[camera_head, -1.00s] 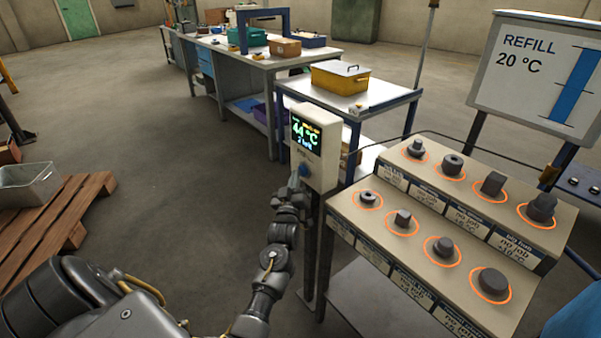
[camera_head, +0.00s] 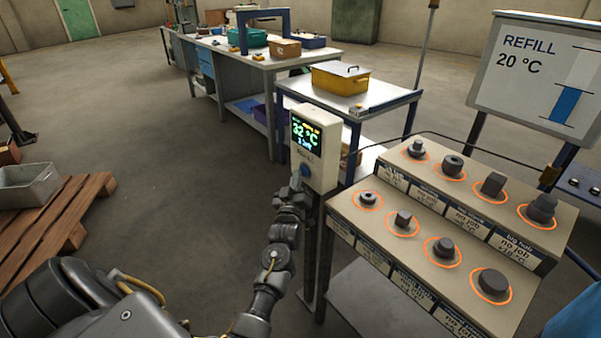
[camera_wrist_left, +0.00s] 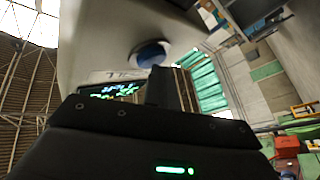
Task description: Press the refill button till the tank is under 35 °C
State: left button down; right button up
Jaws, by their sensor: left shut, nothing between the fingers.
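The control box (camera_head: 325,172) stands on a post in the middle of the head view. Its display (camera_head: 305,133) reads 32 °C in green, with a smaller line below. My left gripper (camera_head: 297,182) is shut and empty, its fingertips at the lower front of the box. The blue refill button (camera_wrist_left: 151,54) shows in the left wrist view just beyond the fingers. The refill sign (camera_head: 545,75) reads "REFILL 20 °C", with a blue level bar (camera_head: 567,104). My right gripper is out of view.
A two-step rack (camera_head: 425,262) with several dark metal parts in orange rings stands right of the box. Behind it is a blue-framed table (camera_head: 390,99) with a yellow case (camera_head: 340,78). A wooden pallet (camera_head: 50,225) lies at left. The floor between is clear.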

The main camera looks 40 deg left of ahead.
pick_arm(q)
jog(key=shift+s+a+p, duration=0.25)
jog(key=shift+s+p, duration=0.15)
jog(key=shift+s, duration=0.45)
jog(key=s+p, duration=0.1)
jog(key=s, duration=0.1)
jog(key=s+a+p, duration=0.1)
jog(key=s, duration=0.1)
jog(key=shift+s+a, duration=0.2)
jog(key=shift+s, duration=0.2)
dwell(0.5)
